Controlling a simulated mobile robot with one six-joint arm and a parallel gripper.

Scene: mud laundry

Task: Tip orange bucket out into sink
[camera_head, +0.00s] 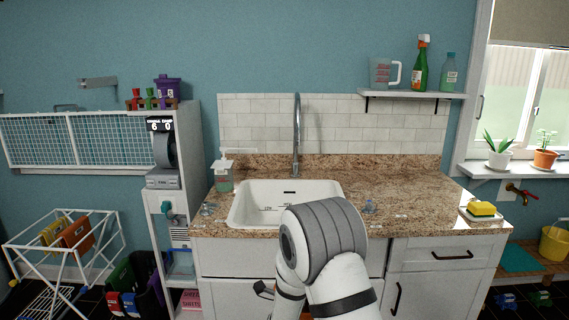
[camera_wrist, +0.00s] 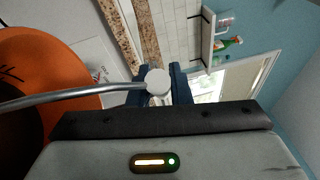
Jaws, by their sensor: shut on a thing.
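In the wrist view the orange bucket (camera_wrist: 50,62) fills the left side, with its dark inside at the lower left. Its grey wire handle (camera_wrist: 75,95) runs to a pale round grip (camera_wrist: 157,81) between the dark blue fingers of my gripper (camera_wrist: 166,84). My gripper is shut on the handle. My arm covers the sink's front right part.
A soap bottle (camera_head: 223,176) stands left of the sink. A yellow sponge (camera_head: 482,208) lies at the counter's right end. A shelf (camera_head: 415,94) holds a jug and bottles. A white rack (camera_head: 65,245) stands at the left. A yellow bucket (camera_head: 553,245) is at the far right.

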